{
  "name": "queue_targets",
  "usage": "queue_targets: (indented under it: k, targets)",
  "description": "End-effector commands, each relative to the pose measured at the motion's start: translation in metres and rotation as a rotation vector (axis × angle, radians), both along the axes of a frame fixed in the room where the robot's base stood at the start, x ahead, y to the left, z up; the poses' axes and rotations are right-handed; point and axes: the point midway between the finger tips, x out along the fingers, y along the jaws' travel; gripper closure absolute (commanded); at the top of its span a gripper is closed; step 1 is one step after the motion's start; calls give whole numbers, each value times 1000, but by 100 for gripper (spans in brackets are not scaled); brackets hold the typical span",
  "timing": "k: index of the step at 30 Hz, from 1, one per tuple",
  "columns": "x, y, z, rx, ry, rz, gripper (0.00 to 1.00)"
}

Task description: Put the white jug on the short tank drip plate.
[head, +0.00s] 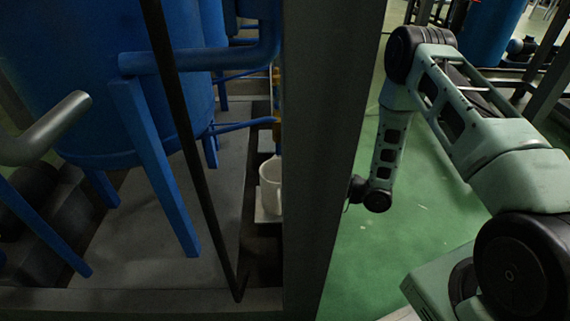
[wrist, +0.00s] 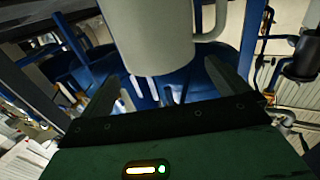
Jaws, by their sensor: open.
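The white jug (head: 270,184) is upright in the head view, partly hidden by the dark column. It is on or just above a small pale plate (head: 263,216), which looks like the drip plate; I cannot tell whether they touch. In the wrist view the jug (wrist: 150,38) fills the top centre, its handle at its right side. My gripper (wrist: 165,78) is open, one finger to each side and below the jug in the picture. I see no finger closed on it. In the head view my gripper is hidden behind the column.
A dark upright column (head: 335,140) stands between the jug and my arm in the head view. A large blue tank (head: 100,95) on blue legs stands to the left, with a thin dark slanting bar before it. Green floor (head: 425,215) is open to the right.

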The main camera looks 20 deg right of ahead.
Motion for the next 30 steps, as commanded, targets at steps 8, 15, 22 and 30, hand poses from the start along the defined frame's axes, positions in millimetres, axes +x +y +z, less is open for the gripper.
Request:
queue_targets:
  k: [8, 15, 22, 30]
  targets:
    - [-31, -37, 3, 1, 1, -3, 0]
    - [-39, -45, 0, 0, 0, -1, 0]
    - [-39, -45, 0, 0, -1, 0, 0]
    - [-38, -45, 0, -1, -1, 0, 0]
